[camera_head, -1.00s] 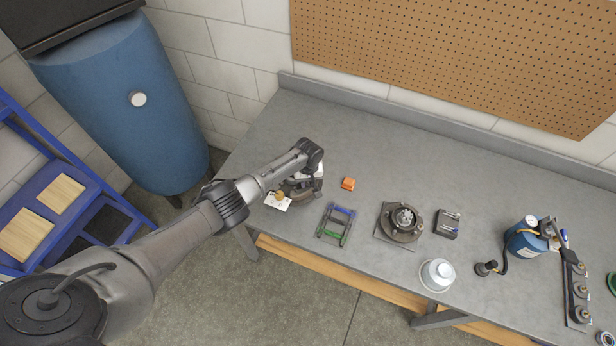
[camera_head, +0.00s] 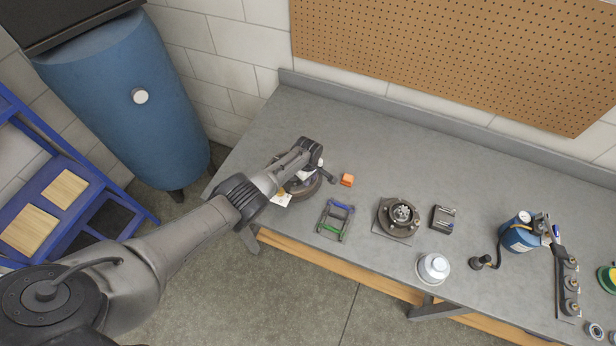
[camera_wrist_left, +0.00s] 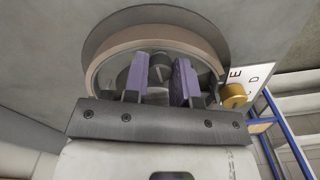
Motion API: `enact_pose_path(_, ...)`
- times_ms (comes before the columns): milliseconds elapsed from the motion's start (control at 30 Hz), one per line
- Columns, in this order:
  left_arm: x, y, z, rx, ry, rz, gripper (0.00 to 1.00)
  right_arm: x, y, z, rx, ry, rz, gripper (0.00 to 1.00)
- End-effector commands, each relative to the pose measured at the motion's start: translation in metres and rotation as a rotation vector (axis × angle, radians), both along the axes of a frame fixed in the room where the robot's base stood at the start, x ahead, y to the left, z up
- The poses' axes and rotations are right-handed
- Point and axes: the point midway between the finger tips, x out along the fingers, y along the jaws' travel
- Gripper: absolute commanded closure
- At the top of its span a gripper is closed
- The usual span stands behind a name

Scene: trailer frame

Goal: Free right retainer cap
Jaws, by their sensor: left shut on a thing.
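My left gripper (camera_wrist_left: 160,75) shows two purple fingers in the left wrist view, shut on a dark grey round cap (camera_wrist_left: 137,72) at the middle of a round drum-like hub. The brownish rim of this hub (camera_wrist_left: 160,32) surrounds the fingers. How deep the fingers grip the cap is partly hidden. In the head view my left arm reaches over the same hub (camera_head: 305,191) at the left end of the bench and hides most of it. A second hub with a bare studded centre (camera_head: 402,213) sits mid-bench. My right gripper is not in view.
A brass knob (camera_wrist_left: 234,95) and a white card (camera_wrist_left: 262,75) lie beside the hub.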

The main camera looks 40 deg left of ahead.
Motion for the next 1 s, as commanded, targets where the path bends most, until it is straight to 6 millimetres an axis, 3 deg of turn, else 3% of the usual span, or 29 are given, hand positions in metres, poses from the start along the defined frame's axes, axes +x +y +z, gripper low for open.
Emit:
enact_pose_path(533,0.0007,0.0004,0.0012,0.001,0.000,0.018,0.98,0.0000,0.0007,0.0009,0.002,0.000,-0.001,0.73)
enact_pose_path(567,0.0007,0.0004,0.0012,0.001,-0.001,0.018,0.72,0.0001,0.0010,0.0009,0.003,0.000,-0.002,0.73)
enact_pose_path(600,0.0008,0.0004,0.0012,0.001,-0.001,0.018,0.68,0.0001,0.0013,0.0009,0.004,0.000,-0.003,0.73)
enact_pose_path(800,0.0004,0.0004,0.0008,0.001,0.000,0.018,0.49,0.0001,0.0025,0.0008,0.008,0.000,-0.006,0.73)
enact_pose_path(1000,0.0002,0.0003,0.0006,0.000,0.000,0.018,0.49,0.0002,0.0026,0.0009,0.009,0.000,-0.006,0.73)
